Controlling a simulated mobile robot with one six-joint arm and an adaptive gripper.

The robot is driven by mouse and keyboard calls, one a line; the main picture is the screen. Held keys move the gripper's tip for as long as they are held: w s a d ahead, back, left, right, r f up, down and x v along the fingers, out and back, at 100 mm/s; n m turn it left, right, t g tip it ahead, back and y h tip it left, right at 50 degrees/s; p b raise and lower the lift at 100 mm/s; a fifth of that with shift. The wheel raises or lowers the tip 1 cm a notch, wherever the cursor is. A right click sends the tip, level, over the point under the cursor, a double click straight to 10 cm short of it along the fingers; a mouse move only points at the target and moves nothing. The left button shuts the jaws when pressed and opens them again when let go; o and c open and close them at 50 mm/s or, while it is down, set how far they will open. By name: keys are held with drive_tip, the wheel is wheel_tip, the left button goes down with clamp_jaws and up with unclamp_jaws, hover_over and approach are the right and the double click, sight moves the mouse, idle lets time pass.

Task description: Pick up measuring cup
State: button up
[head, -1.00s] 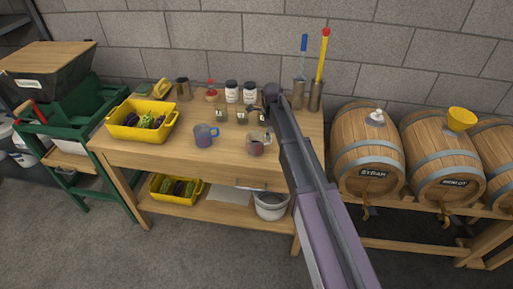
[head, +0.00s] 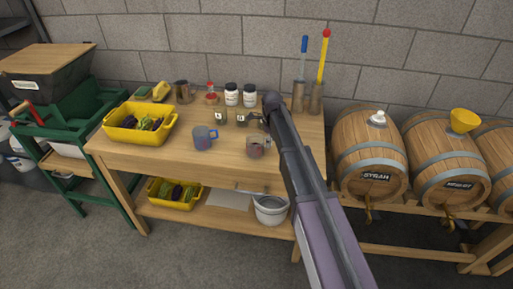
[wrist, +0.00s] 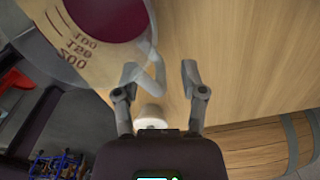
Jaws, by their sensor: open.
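The clear measuring cup (head: 255,149) stands near the front edge of the workbench, right of a blue cup. In the wrist view the measuring cup (wrist: 85,45) is large at upper left, with red markings and dark red contents. Its clear handle (wrist: 157,70) points toward my gripper (wrist: 160,72). My gripper is open, with one finger on each side of the handle's end in that view; no contact can be made out. In the head view my arm hides most of the gripper, just behind the cup.
The blue cup (head: 204,138) stands left of the measuring cup. Jars (head: 232,94), a yellow crate (head: 119,135) and metal holders with tall tools (head: 316,98) are also on the bench (head: 170,160). A white bucket (head: 271,215) is below. Barrels (head: 368,160) stand at right.

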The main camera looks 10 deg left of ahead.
clamp_jaws()
drive_tip(key=shift+r, duration=0.15)
idle(0.4)
wheel_tip(320, 180, up, 3)
drive_tip(key=p, duration=0.3)
drive_tip(key=shift+r+p, duration=0.15)
drive_tip(key=shift+p, duration=0.2)
drive_tip(key=s+d+r+p, duration=0.1)
drive_tip(key=s+d, duration=0.8)
drive_tip(key=s, duration=0.4)
drive_tip(key=shift+d+r, duration=0.15)
drive_tip(key=shift+r, duration=0.05)
drive_tip(key=shift+a, duration=0.2)
